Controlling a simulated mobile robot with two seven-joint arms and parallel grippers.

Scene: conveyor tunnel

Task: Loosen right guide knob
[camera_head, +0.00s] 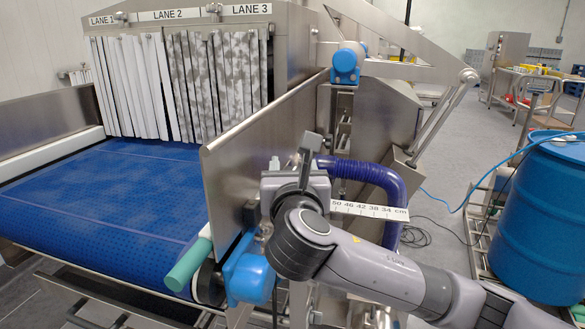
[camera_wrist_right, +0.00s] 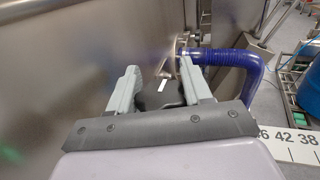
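The right wrist view shows my right gripper (camera_wrist_right: 160,72) with its two pale grey-green fingers spread apart. A dark knob-like part with a small white mark (camera_wrist_right: 162,86) shows between the fingers. I cannot tell whether either finger touches it. In the head view my right gripper (camera_head: 308,152) is beside the steel guide plate (camera_head: 270,120), and my wrist hides much of the area around the knob. A white ruler scale (camera_head: 368,210) with centimetre numbers runs just right of the wrist; it also shows in the wrist view (camera_wrist_right: 292,146). My left gripper is out of view.
A blue conveyor belt (camera_head: 110,195) lies left of the plate, below strip curtains (camera_head: 180,85) marked lanes 1 to 3. A purple-blue hose (camera_head: 370,172) curves close to my right gripper. A blue barrel (camera_head: 540,225) stands at the right. Cables lie on the floor.

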